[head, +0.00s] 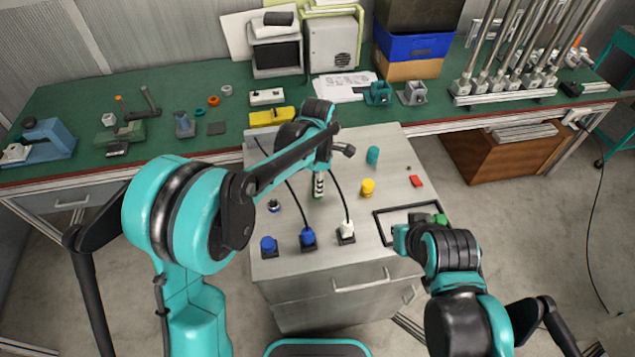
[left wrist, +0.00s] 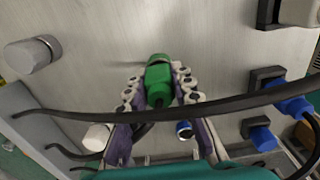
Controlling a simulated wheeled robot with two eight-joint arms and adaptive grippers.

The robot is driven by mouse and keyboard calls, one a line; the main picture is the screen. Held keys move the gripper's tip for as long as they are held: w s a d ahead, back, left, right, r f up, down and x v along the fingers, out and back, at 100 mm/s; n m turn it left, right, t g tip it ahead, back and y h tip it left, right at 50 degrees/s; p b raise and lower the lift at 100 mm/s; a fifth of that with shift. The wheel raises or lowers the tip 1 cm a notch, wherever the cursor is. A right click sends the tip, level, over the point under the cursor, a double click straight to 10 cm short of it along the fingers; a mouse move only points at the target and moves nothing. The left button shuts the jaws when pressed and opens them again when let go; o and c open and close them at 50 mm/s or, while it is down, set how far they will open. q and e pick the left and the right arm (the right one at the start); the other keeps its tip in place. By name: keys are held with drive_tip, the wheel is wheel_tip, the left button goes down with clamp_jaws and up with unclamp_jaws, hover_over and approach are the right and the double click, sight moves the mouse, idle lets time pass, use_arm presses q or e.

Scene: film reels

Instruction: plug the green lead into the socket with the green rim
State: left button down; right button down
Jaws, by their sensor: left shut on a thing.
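The green lead's plug (left wrist: 158,82) is a short green cylinder in the left wrist view. My left gripper (left wrist: 160,100) is shut on it, one finger on each side. In the head view my left gripper (head: 318,184) points down over the middle of the metal cabinet top (head: 335,265), partly behind my own arm. I cannot tell whether the plug touches the panel. I cannot make out a socket with a green rim; the plug and fingers cover the spot below. My right arm's end is low at the right, and its fingers do not show clearly.
Blue plugs (head: 268,245) (head: 307,238) and a white plug (head: 346,230) stand in black sockets at the front. A blue-rimmed socket (head: 274,205) is at left. A dark cable (left wrist: 220,105) crosses the wrist view.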

use_arm(q)
drive_tip(key=c, duration=1.6)
unclamp_jaws()
drive_tip(key=shift+r+p, duration=3.9)
drive_tip(key=shift+r, duration=1.6)
